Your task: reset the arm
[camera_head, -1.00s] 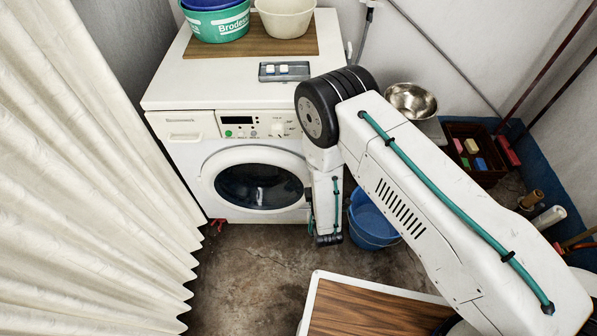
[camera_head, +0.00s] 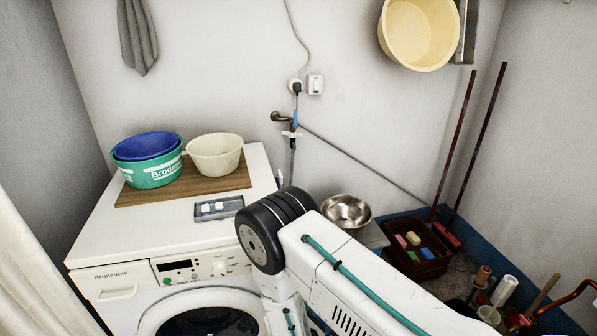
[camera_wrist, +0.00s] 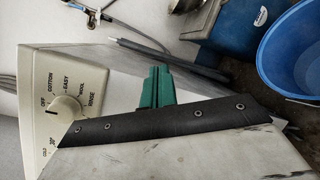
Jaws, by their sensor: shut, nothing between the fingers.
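My gripper (camera_wrist: 159,80) shows in the wrist view as two green fingers pressed together beyond a dark screwed band, with nothing between them. A control dial (camera_wrist: 66,107) with programme words is to its left, and a blue bucket (camera_wrist: 296,58) is at upper right. In the head view my white arm comes in from the lower right. Its dark round joint stands in front of the washing machine (camera_head: 115,243), at the right end of its front panel. My gripper is out of that view.
On the washer stand a green basin (camera_head: 150,176) holding a blue one, a cream basin (camera_head: 215,160) and a grey tray (camera_head: 219,209) with two white blocks. A steel bowl (camera_head: 346,212) and a dark crate (camera_head: 398,262) are at right. Tools and bottles stand lower right.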

